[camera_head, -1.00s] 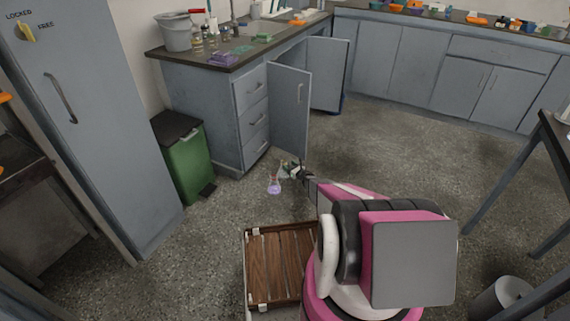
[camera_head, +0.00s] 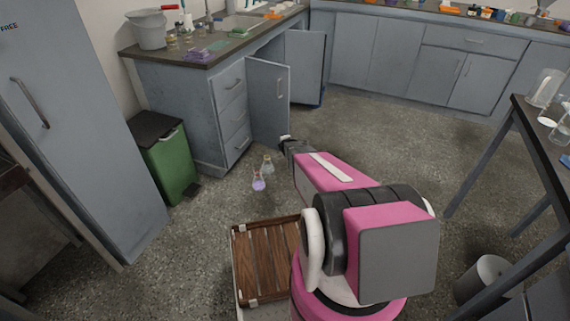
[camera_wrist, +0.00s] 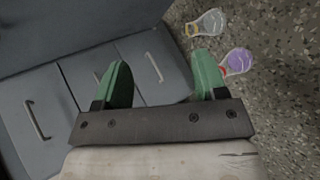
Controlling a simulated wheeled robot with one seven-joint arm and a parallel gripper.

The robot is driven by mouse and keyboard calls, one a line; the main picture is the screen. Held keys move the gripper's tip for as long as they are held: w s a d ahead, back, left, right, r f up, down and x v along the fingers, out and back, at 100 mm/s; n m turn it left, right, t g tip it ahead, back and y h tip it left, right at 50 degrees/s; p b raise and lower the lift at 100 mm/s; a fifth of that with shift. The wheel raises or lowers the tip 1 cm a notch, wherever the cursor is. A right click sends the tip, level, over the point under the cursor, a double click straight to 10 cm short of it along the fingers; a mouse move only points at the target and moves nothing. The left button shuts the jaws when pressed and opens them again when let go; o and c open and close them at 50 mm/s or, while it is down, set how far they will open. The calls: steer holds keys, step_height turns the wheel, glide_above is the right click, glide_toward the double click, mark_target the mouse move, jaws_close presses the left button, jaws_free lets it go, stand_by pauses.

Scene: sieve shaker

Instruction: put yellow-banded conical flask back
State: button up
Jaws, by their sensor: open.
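The yellow-banded conical flask (camera_wrist: 209,22) is clear, with a yellow band at its neck. In the wrist view it is at the top, beyond my right finger. In the head view, the clear flask (camera_head: 267,166) stands upright on the floor in front of the drawer cabinet. A second flask with purple contents (camera_head: 258,183) stands close beside it; in the wrist view this flask (camera_wrist: 238,62) has a reddish band. My gripper (camera_wrist: 163,82) is open, with green fingers and nothing between them. In the head view my gripper (camera_head: 287,139) is beyond and right of the flasks, apart from them.
A wooden slatted crate (camera_head: 268,262) is on the near side of the flasks. A green bin (camera_head: 168,165) is to the left. An open cabinet door (camera_head: 268,100) stands behind my gripper. The counter (camera_head: 180,57) holds a bucket and glassware.

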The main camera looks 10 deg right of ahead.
steer(key=s+a+r+m+g, duration=0.3)
steer(key=s+r+m, duration=0.3)
steer(key=s, duration=0.6)
steer(key=s+a+r+m+g+y, duration=0.1)
steer(key=s+a+r+m+g, duration=0.2)
steer(key=s, duration=0.9)
steer(key=s+a+r+m+g, duration=0.3)
steer(key=s+r+m+g, duration=0.1)
steer(key=s+r+m, duration=0.6)
steer(key=shift+s+r+g+y, duration=0.3)
steer(key=shift+s+r+g, duration=0.15)
steer(key=shift+s, duration=0.6)
steer(key=shift+c, duration=0.3)
